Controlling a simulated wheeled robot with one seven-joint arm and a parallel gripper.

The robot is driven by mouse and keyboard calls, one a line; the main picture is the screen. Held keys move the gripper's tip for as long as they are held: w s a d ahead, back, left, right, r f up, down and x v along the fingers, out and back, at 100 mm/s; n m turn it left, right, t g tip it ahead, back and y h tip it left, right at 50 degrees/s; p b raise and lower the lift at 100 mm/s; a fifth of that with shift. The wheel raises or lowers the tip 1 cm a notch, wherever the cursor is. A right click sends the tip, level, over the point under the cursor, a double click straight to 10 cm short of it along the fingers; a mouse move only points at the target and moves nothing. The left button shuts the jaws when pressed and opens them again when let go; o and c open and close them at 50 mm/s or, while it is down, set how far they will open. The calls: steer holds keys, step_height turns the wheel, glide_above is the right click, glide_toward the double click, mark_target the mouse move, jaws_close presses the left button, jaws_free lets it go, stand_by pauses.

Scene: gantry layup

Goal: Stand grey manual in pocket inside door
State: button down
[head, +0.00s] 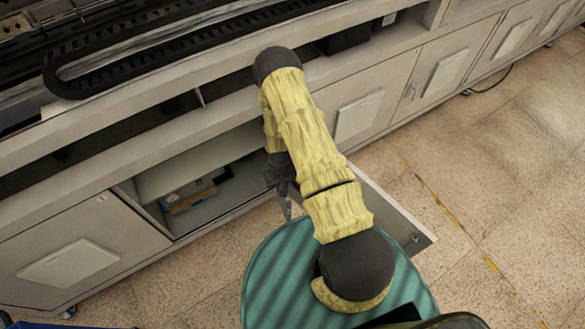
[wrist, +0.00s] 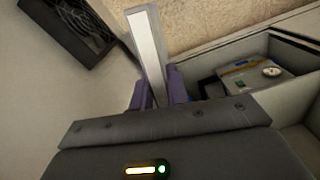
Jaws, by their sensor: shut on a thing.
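My gripper (wrist: 158,86) is shut on the grey manual (wrist: 148,45), which shows as a narrow pale slab standing up between the two purple fingers in the wrist view. In the head view my gripper (head: 281,178) hangs in front of the open cabinet, mostly behind my arm; the manual is hard to make out there. The open door (head: 397,208) stands out from the cabinet, partly hidden by my arm. In the wrist view its pale inner face (wrist: 45,95) fills the left, with a dark pocket (wrist: 72,28) at the upper left. The manual is apart from the pocket, to its right.
The open cabinet compartment (head: 150,187) holds a box with a yellow and blue label (head: 188,196); in the wrist view a round item lies on this box (wrist: 250,82). Closed cabinet doors (head: 80,250) flank the opening. The gantry bed runs above. Bare floor (head: 470,170) lies right.

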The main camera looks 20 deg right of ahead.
steer(key=w+d+f+n+h+b, duration=0.2)
steer(key=w+d+f+b, duration=0.6)
steer(key=b, duration=2.9)
steer(key=shift+w+f+n+t+b, duration=0.25)
steer(key=shift+f+n+t+b, duration=0.15)
steer(key=shift+n, duration=0.7)
steer(key=shift+d+r, duration=0.1)
steer(key=shift+p, duration=0.3)
